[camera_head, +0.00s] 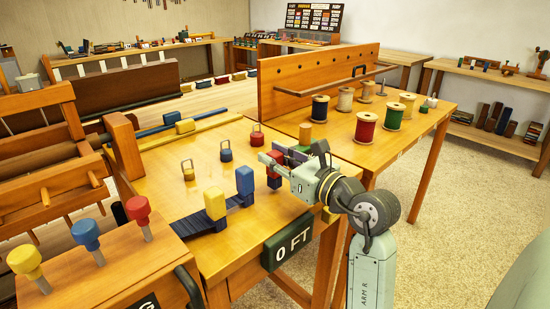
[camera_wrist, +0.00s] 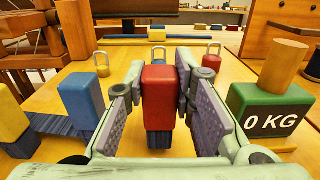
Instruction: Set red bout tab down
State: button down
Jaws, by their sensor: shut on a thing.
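The red bout tab (camera_head: 273,158) is an upright red block above a dark blue striped lower part. In the wrist view the red block (camera_wrist: 160,88) stands centred between the two pads of my gripper (camera_wrist: 159,100), which is shut on it. In the head view my gripper (camera_head: 278,167) reaches in from the right and partly covers the tab. A blue tab (camera_head: 245,180) and a yellow tab (camera_head: 215,203) stand to its left on dark blue striped pieces; the blue tab also shows in the wrist view (camera_wrist: 82,100). I cannot tell whether the red tab's bottom touches the table (camera_head: 180,181).
Several small blocks with metal loops, including a yellow one (camera_head: 188,174) and a blue one (camera_head: 226,155), stand behind. A green 0 KG block (camera_wrist: 266,112) is close on the right. Thread spools (camera_head: 366,127) stand on the right-hand table. Bare tabletop lies around the looped blocks.

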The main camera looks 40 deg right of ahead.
jog(key=shift+f, duration=0.4)
jog(key=shift+f+b, duration=0.25)
jog(key=shift+b, duration=0.1)
jog(key=c, duration=1.3)
grip_release()
jog(key=shift+r, duration=0.1)
jog(key=shift+c, duration=0.2)
jog(key=shift+r+p, duration=0.15)
jog(key=shift+p, duration=0.15)
jog(key=shift+s, duration=0.25)
jog(key=s+b, duration=0.2)
jog(key=s, duration=0.9)
jog(key=shift+s+d, duration=0.3)
jog(key=shift+d, duration=0.1)
